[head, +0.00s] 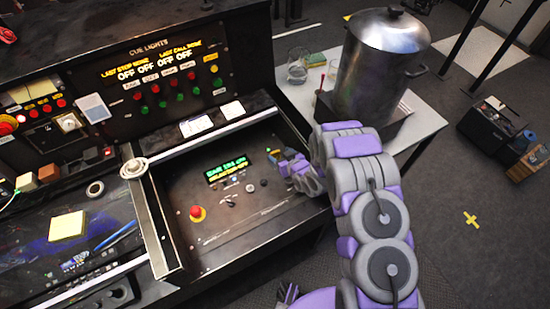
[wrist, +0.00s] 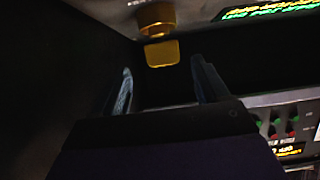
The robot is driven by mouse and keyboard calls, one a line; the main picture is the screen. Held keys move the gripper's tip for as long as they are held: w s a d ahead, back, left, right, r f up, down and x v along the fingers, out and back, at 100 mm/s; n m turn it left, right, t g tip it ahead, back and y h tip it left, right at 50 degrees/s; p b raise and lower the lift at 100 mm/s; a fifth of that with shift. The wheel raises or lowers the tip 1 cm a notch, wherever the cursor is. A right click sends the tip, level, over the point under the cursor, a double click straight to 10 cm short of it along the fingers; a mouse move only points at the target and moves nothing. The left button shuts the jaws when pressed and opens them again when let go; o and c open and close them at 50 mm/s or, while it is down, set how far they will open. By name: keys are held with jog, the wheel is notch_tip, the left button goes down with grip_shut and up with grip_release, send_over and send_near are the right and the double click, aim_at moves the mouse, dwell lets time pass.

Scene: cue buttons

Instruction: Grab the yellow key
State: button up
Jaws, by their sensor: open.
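The yellow key shows in the wrist view as a flat yellow plate (wrist: 162,53), just below a rounded gold-yellow base (wrist: 157,18). My gripper (wrist: 161,66) is open, with one finger on each side of the plate's lower edge. The plate appears between and just beyond the fingertips; I cannot tell whether they touch it. In the head view my gripper (head: 273,156) is at the right side of the sunken console panel (head: 225,225), and the key is mostly hidden there.
A green and yellow text display (head: 228,168) is left of my gripper. A red button (head: 196,212) sits lower left on the panel. The raised console rim borders the panel. A metal pot (head: 385,75) stands on the white table behind my arm.

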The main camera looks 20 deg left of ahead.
aim_at(276, 153)
jog(key=b+x, duration=0.1)
jog(key=x, duration=0.2)
jog(key=shift+a+f, duration=0.2)
jog(key=shift+a, duration=0.05)
jog(key=shift+w+a+f, duration=0.2)
jog(key=shift+w+a, duration=0.05)
jog(key=shift+a, duration=0.35)
jog(key=shift+d+r, duration=0.15)
jog(key=shift+d, duration=0.2)
jog(key=c, duration=0.5)
jog(key=shift+a, duration=0.15)
jog(key=c, duration=0.6)
jog(key=shift+c, duration=0.2)
